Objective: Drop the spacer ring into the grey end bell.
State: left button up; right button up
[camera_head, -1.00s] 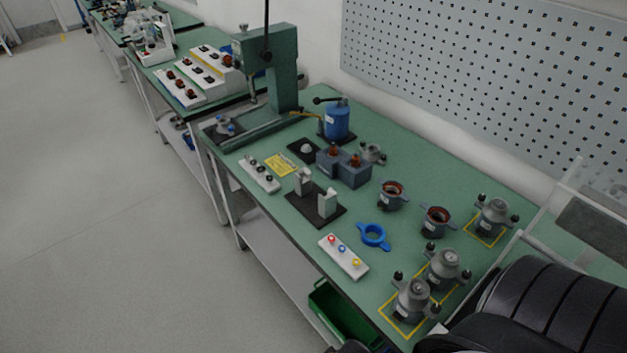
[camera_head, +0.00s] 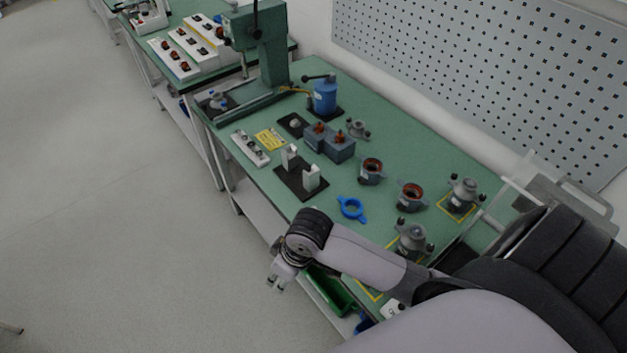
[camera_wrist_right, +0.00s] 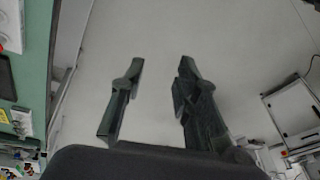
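A blue ring with two lugs (camera_head: 351,208) lies flat on the green bench; I cannot tell whether it is the spacer ring. A small grey part with lugs (camera_head: 357,129) sits behind the grey-blue block and may be the grey end bell; it is too small to be sure. My right gripper (camera_head: 276,284) hangs off the bench's front edge, above the floor side, apart from both. In the right wrist view my right gripper (camera_wrist_right: 161,66) has its fingers apart with nothing between them. My left gripper is not in view.
Two grey housings with copper windings, a nearer one (camera_head: 411,196) and a farther one (camera_head: 371,170), stand on the bench (camera_head: 398,135). Grey units with black knobs (camera_head: 463,192) stand on yellow-outlined spots. A black fixture (camera_head: 300,180), a green press (camera_head: 262,50) and a green bin (camera_head: 331,291) are near.

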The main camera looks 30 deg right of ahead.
jog(key=w+d+r+m+g+h, duration=0.1)
jog(key=w+d+r+m, duration=0.1)
jog(key=w+d, duration=0.65)
jog(key=w+d+r+m+g+h, duration=0.1)
jog(key=w+d+m+h, duration=0.1)
jog(key=w+d, duration=0.65)
jog(key=f+b, duration=0.2)
jog(key=s+d+f+b, duration=0.1)
jog(key=b, duration=0.2)
jog(key=d+f+b, duration=0.1)
jog(key=f+b, duration=0.1)
jog(key=b, duration=0.1)
jog(key=shift+s+f, duration=0.15)
jog(key=shift+f, duration=0.2)
